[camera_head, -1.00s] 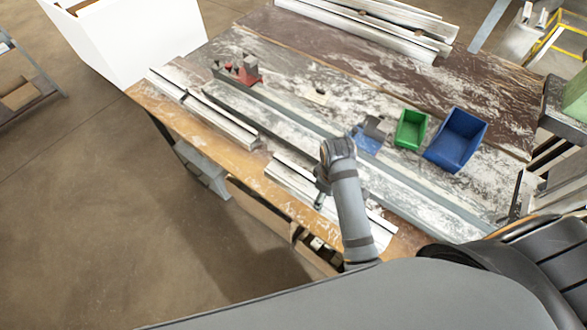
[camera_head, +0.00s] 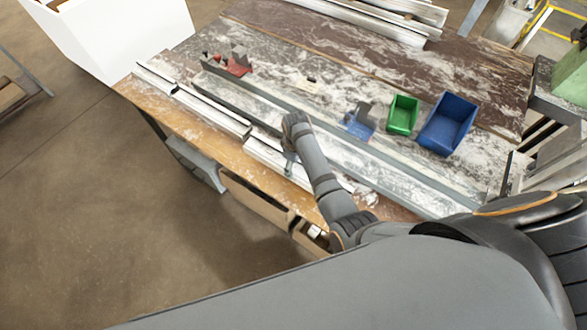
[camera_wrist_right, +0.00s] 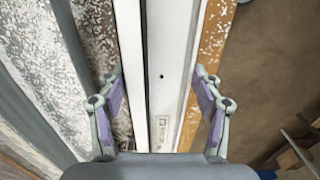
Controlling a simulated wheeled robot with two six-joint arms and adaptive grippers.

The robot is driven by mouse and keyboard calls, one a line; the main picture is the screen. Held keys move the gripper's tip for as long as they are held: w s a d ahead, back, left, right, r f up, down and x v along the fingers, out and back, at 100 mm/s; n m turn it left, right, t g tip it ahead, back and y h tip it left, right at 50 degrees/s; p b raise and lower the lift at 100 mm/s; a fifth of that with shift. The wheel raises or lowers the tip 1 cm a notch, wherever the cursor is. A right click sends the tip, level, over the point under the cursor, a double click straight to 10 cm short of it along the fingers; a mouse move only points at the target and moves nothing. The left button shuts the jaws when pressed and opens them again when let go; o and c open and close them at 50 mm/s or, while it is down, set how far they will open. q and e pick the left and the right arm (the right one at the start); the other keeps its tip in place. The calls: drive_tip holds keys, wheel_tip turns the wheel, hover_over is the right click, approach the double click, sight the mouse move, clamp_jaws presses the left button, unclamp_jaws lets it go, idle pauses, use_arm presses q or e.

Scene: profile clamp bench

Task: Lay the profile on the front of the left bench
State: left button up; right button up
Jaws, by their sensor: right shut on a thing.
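A long pale metal profile (camera_head: 262,152) is along the front wooden edge of the bench (camera_head: 205,137). My right gripper (camera_head: 289,163) is shut on it from above. In the right wrist view the profile (camera_wrist_right: 170,70) runs lengthwise between the two fingers of my right gripper (camera_wrist_right: 160,103). Whether it rests on the bench or hangs just above is unclear. My forearm hides part of the profile in the head view. Another profile (camera_head: 215,113) lies along the same front edge further left, its end close to the held one. My left gripper is not in view.
A long grey rail (camera_head: 255,105) runs along the bench behind the profiles. A red clamp (camera_head: 238,66) and a blue clamp (camera_head: 361,124) stand along it. A green bin (camera_head: 402,115) and a blue bin (camera_head: 447,124) stand at right. More profiles (camera_head: 370,20) lie at the back.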

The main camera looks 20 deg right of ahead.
sight(294, 166)
drive_tip(key=shift+w+a+f, duration=0.1)
drive_tip(key=shift+w+f, duration=0.3)
drive_tip(key=shift+w+a+f, duration=0.1)
drive_tip(key=shift+w+f, duration=0.15)
wheel_tip(294, 166, down, 4)
drive_tip(key=b, duration=0.3)
drive_tip(key=shift+r+b, duration=0.2)
drive_tip(key=shift+b, duration=0.1)
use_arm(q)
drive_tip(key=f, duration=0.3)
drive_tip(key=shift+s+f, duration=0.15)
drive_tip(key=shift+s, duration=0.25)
use_arm(e)
drive_tip(key=shift+r, duration=0.2)
drive_tip(key=shift+f, duration=0.1)
drive_tip(key=o, duration=1.6)
drive_tip(key=shift+s, duration=0.1)
